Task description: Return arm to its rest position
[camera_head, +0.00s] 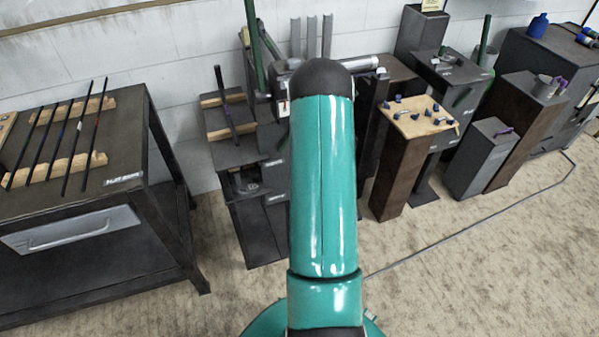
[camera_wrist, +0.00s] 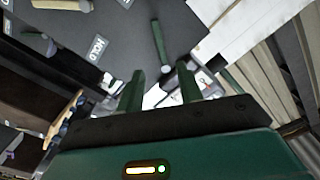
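My arm (camera_head: 322,190) rises teal and black through the middle of the head view, its dark rounded joint near the grey machine by the wall. It hides my gripper in that view. In the wrist view, my gripper (camera_wrist: 160,88) shows two green fingers standing apart, with nothing visible held between them. Beyond the fingers lie a dark surface with a "HOLD" label (camera_wrist: 96,49) and a green bar (camera_wrist: 159,43); whether the fingers touch anything there cannot be told.
A dark table (camera_head: 135,190) at left carries several thin rods on wooden racks. A smaller stand (camera_head: 240,150) holds another rod. A brown pedestal (camera_head: 393,175) carries a wooden board (camera_head: 418,116) with small blue-ended parts. Grey pedestals (camera_head: 480,160) stand at right.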

